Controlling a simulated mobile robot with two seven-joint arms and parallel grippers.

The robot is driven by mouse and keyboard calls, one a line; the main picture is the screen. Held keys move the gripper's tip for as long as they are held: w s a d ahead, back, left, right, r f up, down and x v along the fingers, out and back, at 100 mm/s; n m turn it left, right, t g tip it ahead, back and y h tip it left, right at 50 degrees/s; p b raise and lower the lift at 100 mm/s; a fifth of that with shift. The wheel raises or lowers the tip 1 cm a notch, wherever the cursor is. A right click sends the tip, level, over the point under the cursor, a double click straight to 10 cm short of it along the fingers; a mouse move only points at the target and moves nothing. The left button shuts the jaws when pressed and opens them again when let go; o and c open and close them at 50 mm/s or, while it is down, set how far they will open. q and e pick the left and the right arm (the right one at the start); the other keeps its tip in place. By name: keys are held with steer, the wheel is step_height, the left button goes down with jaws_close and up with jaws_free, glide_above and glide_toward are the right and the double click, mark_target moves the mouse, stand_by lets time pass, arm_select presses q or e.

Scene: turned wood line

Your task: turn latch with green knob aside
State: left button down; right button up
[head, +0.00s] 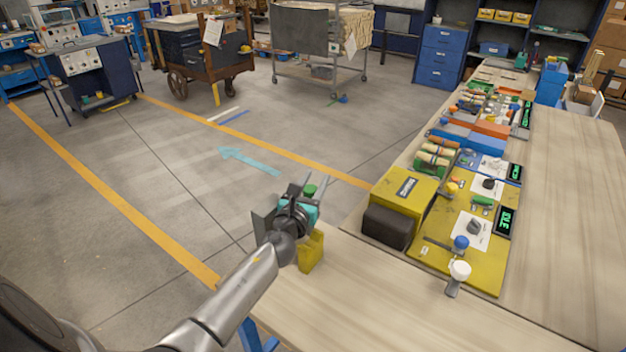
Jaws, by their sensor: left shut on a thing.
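A small green knob (309,190) shows at the fingers of my left gripper (316,188), near the table's left corner. The gripper is shut on it; the wrist hides most of the contact. The latch under this knob is hidden, and I cannot tell its angle. A yellow block (311,253) shows just below the gripper at the table edge. My right gripper is not in view.
The wooden table (570,240) carries a yellow board (473,272) with a blue knob (461,242), a white knob (460,269) and small displays. A yellow box with a dark front (408,196) stands right of my gripper. The front tabletop is clear.

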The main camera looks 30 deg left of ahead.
arm_select(q)
steer(key=shift+h, duration=0.3)
steer(key=shift+c, duration=2.1)
jaws_free()
steer(key=s+d, duration=0.2)
steer(key=s, duration=1.3)
steer(key=shift+d, duration=0.4)
